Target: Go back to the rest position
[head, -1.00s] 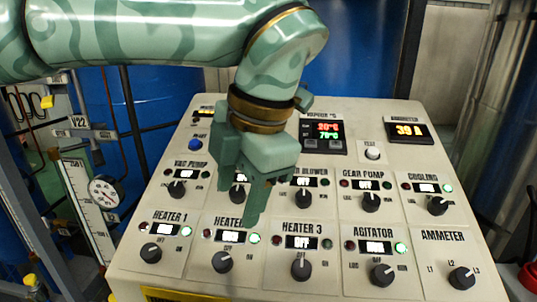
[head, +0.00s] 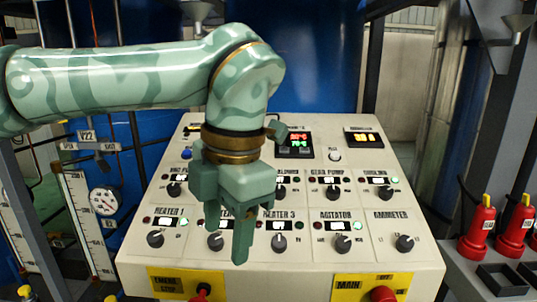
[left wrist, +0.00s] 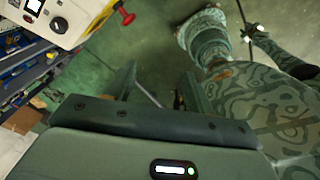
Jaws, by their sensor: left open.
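My left gripper (head: 228,238) hangs fingers down in front of the sloped control panel (head: 345,262) in the head view. It is open and empty, and it hides part of the panel's middle-left knobs and labels. I cannot tell its exact distance from the panel. My left arm comes in from the left above the panel. In the left wrist view the two fingers (left wrist: 158,90) stand apart with floor between them and nothing held. My own patterned body shows at the right of that view. My right gripper is not in view.
Knobs include the agitator knob (head: 342,244). Red emergency-stop (head: 204,290) and main (head: 383,294) knobs are on the panel's front. Red bottles (head: 477,229) stand at right; a gauge (head: 104,201) and blue drums are at left. Green floor (left wrist: 165,45) shows below the gripper.

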